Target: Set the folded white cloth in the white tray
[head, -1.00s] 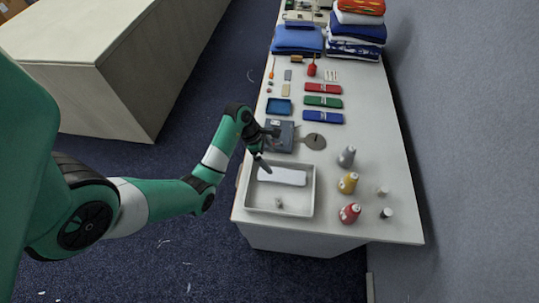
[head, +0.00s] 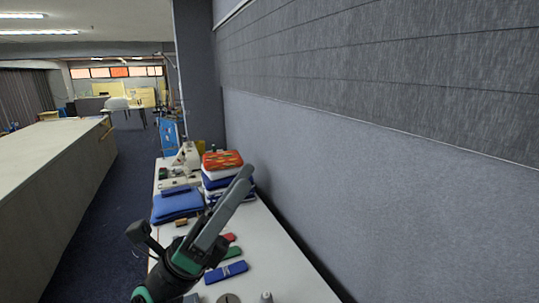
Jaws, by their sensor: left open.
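My left gripper (head: 191,201) is raised close to the camera, over the table. My right gripper is not in view.
A blue case (head: 226,271) lies nearer. A grey wall (head: 370,190) borders the right.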

